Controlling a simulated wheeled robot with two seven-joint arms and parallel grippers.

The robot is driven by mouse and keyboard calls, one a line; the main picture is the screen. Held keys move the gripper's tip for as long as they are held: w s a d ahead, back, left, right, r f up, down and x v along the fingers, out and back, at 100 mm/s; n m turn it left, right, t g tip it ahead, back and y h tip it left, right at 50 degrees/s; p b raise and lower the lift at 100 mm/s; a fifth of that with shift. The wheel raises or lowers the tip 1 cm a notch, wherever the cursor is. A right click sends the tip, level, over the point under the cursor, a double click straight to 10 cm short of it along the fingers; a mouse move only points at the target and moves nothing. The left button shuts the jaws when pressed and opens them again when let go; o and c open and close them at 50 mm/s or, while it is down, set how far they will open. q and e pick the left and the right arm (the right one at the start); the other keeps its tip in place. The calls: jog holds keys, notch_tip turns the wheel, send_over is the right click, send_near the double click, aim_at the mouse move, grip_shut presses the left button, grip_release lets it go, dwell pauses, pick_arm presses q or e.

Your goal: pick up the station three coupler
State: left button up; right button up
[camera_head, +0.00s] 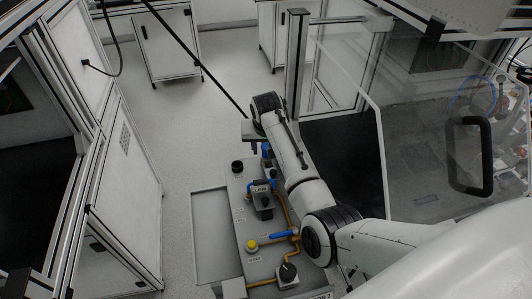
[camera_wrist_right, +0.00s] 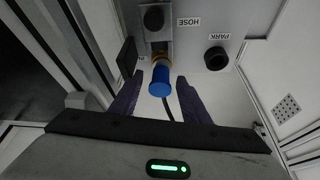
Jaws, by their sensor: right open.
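The coupler, a blue cylinder with a brass collar (camera_wrist_right: 160,79), shows in the right wrist view below the HOSE label. Its blue end points toward the camera. My right gripper (camera_wrist_right: 158,86) is open, with one dark purple finger on each side of the coupler and gaps still visible. In the head view my right gripper (camera_head: 259,146) is small and partly hidden by my wrist, over the far end of the grey station panel (camera_head: 236,210). I cannot tell whether the fingers touch the coupler. My left gripper is not in view.
A black round PARK socket (camera_wrist_right: 216,58) sits beside the coupler. The panel also carries a yellow knob (camera_head: 251,245), a blue-handled valve (camera_head: 283,234), brass pipes and a black dial (camera_head: 288,272). A clear door with a black handle (camera_head: 469,155) stands at right. Floor is free at left.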

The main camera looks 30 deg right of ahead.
jog(key=shift+w+d+f, duration=0.1)
jog(key=shift+w+f, duration=0.05)
jog(key=shift+f, duration=0.1)
grip_shut()
jog(key=shift+r, duration=0.1)
